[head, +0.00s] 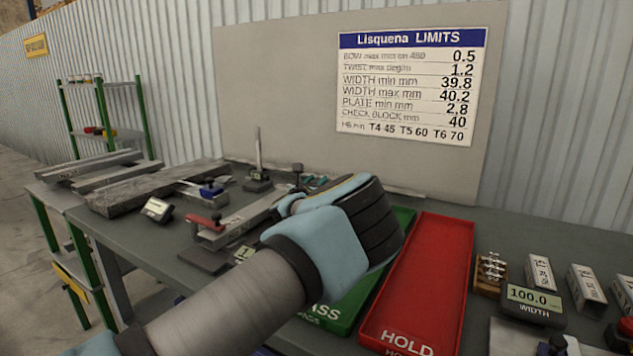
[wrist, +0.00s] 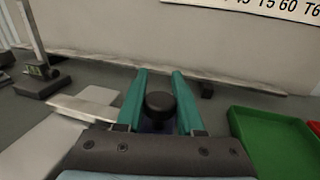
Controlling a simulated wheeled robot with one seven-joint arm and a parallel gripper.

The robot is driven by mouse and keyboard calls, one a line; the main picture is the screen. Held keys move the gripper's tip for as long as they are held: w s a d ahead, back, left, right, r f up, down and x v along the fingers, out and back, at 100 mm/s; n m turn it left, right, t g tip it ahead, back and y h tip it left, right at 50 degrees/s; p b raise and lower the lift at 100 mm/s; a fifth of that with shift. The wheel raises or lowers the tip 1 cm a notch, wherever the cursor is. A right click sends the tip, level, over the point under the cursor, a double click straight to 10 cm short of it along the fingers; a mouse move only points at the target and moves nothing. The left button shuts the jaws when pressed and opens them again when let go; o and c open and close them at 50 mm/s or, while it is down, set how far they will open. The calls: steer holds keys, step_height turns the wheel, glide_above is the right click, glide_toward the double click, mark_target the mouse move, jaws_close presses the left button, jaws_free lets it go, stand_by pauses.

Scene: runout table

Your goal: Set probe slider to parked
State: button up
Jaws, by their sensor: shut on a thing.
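In the wrist view a round black knob (wrist: 160,104) sits between the two teal fingers of my gripper (wrist: 159,73), which is shut on it. I take this knob to be the probe slider's; its track and any parked mark are hidden under the fingers and gripper body. A flat pale metal bar (wrist: 88,108) lies just left of the fingers. In the head view my gripper (head: 316,182) reaches over the table towards the back board, and my forearm and wrist cover much of the slider's area.
A green PASS tray (head: 345,308) and a red HOLD tray (head: 425,280) lie right of my arm. A height gauge (head: 258,178) stands at the back left. A WIDTH display (head: 533,302) and metal blocks are at the right. The back board (head: 275,95) limits reach.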

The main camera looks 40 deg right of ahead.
jaws_close()
stand_by(0.8)
